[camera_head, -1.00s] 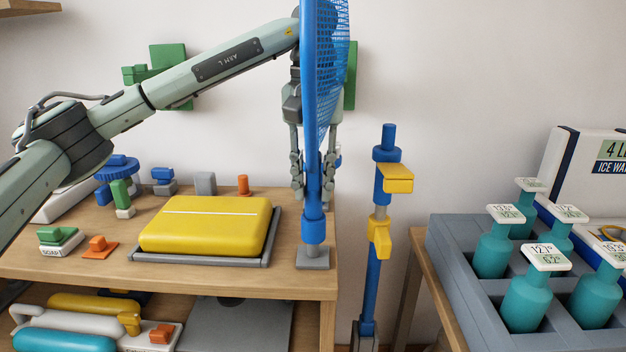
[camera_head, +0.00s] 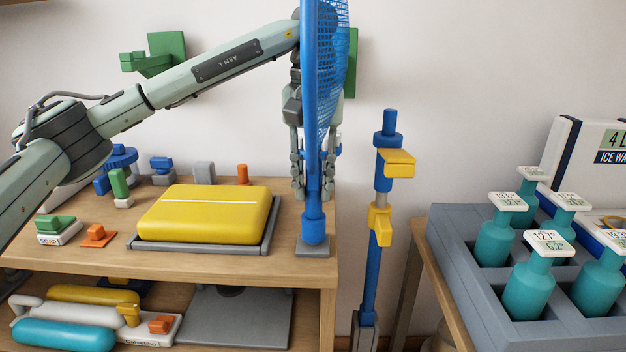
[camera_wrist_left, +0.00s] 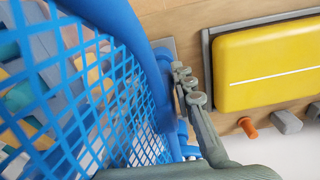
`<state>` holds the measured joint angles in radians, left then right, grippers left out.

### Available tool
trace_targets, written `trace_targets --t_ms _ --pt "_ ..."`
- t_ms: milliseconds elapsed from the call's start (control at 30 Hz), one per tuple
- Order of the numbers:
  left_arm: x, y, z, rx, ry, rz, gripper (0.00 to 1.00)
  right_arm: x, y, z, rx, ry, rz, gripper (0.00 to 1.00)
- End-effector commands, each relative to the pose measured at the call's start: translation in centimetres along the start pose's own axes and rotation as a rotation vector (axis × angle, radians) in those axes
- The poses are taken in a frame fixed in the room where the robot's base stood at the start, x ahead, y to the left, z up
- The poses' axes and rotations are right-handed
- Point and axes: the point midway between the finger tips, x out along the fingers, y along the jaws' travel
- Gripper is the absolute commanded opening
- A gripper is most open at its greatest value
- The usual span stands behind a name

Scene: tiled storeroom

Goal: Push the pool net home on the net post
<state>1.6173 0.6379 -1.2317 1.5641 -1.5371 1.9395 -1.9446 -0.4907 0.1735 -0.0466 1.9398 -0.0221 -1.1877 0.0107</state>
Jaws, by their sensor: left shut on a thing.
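The blue pool net (camera_head: 313,224) stands about upright at the right end of the wooden bench, its mesh running out of the top of the head view. Its lower collar sits over the grey net post's square base (camera_head: 313,252), with no clear gap showing; the post's pin is hidden. My left gripper (camera_head: 313,188) is shut on the net's handle above the collar. In the left wrist view, the net's mesh (camera_wrist_left: 95,90) fills the left side, and a gripper finger (camera_wrist_left: 190,90) shows beside the frame. My right gripper is not in view.
A yellow case (camera_head: 205,218) lies in a grey tray left of the post. A blue pole with yellow clips (camera_head: 378,225) stands right of the bench. A grey crate (camera_head: 455,265) holds several teal bottles farther right. Small blue, green and orange items stand at the left.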

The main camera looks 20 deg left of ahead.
Motion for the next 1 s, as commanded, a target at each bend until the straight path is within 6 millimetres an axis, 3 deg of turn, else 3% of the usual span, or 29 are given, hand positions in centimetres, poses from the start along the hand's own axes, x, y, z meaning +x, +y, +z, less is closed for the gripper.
trace_targets --t_ms 533,567,700,1000 --pt "1.4 0.0 0.0 0.0 0.0 0.001 0.0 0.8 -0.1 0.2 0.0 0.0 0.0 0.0" --pt "1.3 0.0 0.0 0.0 0.0 0.001 0.28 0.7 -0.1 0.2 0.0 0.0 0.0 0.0" --pt "1.3 0.0 0.0 0.0 0.0 0.001 0.46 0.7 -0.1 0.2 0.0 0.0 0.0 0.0" --pt "1.3 0.0 0.0 0.0 -0.001 0.0 0.49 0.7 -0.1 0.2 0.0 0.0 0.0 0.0"
